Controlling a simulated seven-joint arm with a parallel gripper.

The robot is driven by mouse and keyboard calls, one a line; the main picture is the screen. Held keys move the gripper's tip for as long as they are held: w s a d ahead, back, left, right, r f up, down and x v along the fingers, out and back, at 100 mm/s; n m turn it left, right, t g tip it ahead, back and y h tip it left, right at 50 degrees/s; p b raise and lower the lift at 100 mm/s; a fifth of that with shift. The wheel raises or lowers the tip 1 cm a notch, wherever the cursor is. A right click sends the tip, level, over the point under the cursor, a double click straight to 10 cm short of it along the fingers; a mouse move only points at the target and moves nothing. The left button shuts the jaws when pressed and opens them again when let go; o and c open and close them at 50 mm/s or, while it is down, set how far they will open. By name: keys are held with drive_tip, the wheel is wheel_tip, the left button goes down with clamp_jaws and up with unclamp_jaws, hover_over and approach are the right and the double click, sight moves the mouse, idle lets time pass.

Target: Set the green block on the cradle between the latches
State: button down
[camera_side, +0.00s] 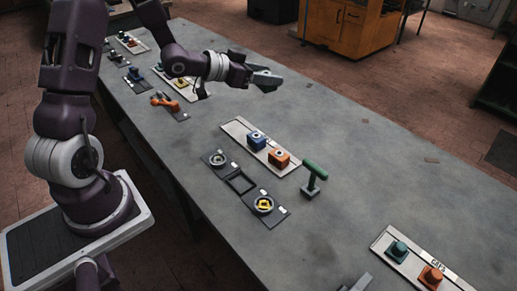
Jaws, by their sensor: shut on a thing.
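My gripper (267,80) is above the far part of the table, pointing right. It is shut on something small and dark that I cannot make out. A teal-green block (398,250) sits on a pale tray at the lower right, well apart from my gripper. A green T-shaped handle (315,173) stands upright near the table's middle. A dark plate (215,159) in the middle carries a grey ring, an open square frame (240,183) and a yellow-marked ring (264,204). I cannot tell which part is the cradle or the latches.
A pale tray (234,127) holds a blue block (256,141) and an orange block (279,157). An orange block (432,276) shares the lower-right tray. An orange tool-like piece (165,101) and several small fixtures lie at the far left. The table's right side is mostly clear.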

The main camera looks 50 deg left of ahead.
drive_tip(key=s+d+r+m+h, duration=0.1)
drive_tip(key=s+d+r, duration=0.3)
drive_tip(key=s+d, duration=0.25)
drive_tip(key=shift+n+y, duration=0.6)
drive_tip(key=w+a+f, duration=0.3)
drive_tip(key=w+a, duration=0.2)
drive_tip(key=w+a+f, duration=0.2)
drive_tip(key=w+a, duration=0.1)
drive_tip(key=shift+f, duration=0.3)
drive_tip(key=n+y, duration=0.2)
hover_over(263, 121)
wheel_tip(263, 121, down, 10)
wheel_tip(263, 121, down, 11)
drive_tip(key=shift+a+r, duration=0.1)
drive_tip(key=shift+r, duration=0.05)
drive_tip(key=c, duration=0.6)
unclamp_jaws()
drive_tip(key=shift+f, duration=0.2)
drive_tip(key=shift+r, duration=0.15)
